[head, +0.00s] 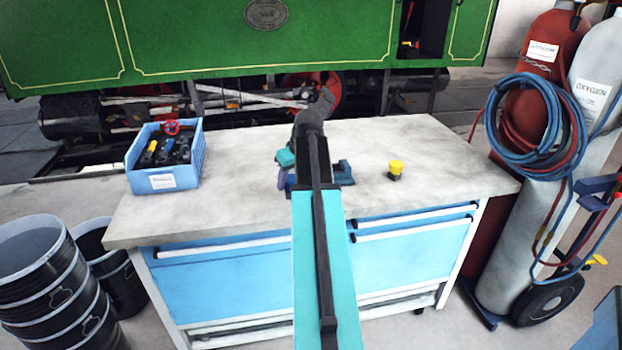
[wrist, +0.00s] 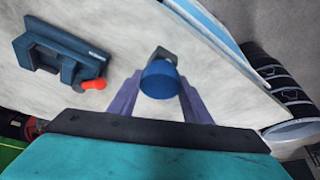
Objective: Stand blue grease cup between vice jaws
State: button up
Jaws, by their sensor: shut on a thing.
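The blue grease cup (wrist: 159,80), with a round blue cap and a dark grey base, is between the purple fingers of my gripper (wrist: 160,87) in the wrist view. The gripper is shut on it, and bench top shows around it; I cannot tell its height above the bench. The blue vice (wrist: 62,58), with a red-orange handle end, stands to the left, apart from the cup. In the head view my arm hides most of the vice (head: 343,174) and the cup; a purple finger of my gripper (head: 283,181) shows left of the arm.
A yellow-capped cup (head: 395,170) stands on the bench (head: 440,150) right of the vice. A blue crate (head: 162,181) with several tools and a red handwheel stands at the left. Black buckets (head: 40,270) and gas cylinders (head: 540,190) flank the bench. Bare bench top lies between crate and arm.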

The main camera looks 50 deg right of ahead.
jog(key=w+a+r+n, duration=0.1)
jog(key=w+a, duration=0.5)
jog(key=a, duration=0.6)
jog(key=w+a+r+n, duration=0.1)
jog(key=w+a, duration=0.6)
jog(key=a, duration=0.6)
jog(key=w+a+r+n+y, duration=0.1)
jog(key=a, duration=2.3)
jog(key=shift+w+a, duration=0.25)
jog(key=shift+a, duration=0.1)
